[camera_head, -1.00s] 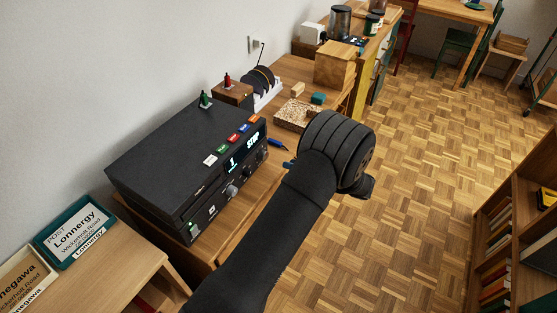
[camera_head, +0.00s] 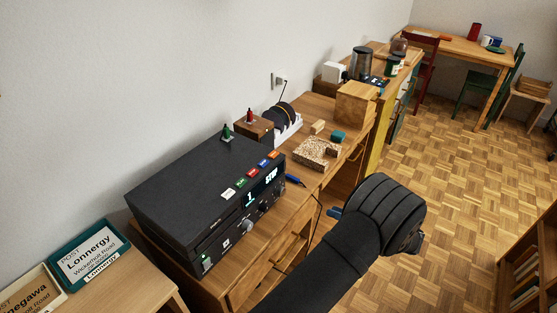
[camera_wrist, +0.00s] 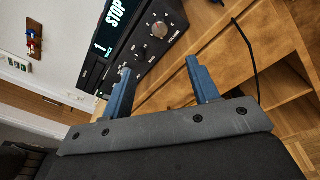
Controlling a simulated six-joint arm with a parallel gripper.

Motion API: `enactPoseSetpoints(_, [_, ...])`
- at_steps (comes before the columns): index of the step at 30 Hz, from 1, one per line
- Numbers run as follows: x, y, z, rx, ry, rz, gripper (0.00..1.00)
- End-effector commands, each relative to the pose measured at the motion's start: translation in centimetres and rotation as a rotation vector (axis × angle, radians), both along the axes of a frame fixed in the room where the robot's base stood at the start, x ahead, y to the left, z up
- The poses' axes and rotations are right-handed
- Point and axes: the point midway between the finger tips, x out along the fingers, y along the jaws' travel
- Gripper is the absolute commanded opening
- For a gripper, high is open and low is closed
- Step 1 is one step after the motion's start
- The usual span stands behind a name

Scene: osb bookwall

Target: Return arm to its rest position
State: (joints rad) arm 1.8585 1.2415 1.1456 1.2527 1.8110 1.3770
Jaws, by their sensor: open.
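My arm's dark wrist is at the lower right of the head view, over the floor beside the desk. A small blue part of my gripper (camera_head: 335,213) shows there; the rest is hidden behind the wrist. In the wrist view my gripper (camera_wrist: 160,66) has two blue fingers spread apart with nothing between them. The black device (camera_head: 200,185) with a lit STOP display stands on the desk, left of my arm. Its display and volume knob (camera_wrist: 159,30) show beyond the fingertips in the wrist view, apart from them.
Wooden blocks, a speckled board (camera_head: 316,154) and a blue pen (camera_head: 294,180) lie on the desk (camera_head: 280,222). A black cable (camera_wrist: 247,50) hangs at the desk's front. A teal-framed Lonnergy tray (camera_head: 88,253) is at lower left.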

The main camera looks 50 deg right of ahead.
Motion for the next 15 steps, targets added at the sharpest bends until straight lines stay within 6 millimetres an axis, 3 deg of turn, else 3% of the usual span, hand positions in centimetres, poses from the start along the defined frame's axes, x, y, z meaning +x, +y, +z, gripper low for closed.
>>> enactPoseSetpoints(5, [2.4,0.3,-0.1,0.001,0.0,0.002,0.55])
enactPoseSetpoints(15, [9.2,1.1,-0.3,0.0,0.0,0.004,0.55])
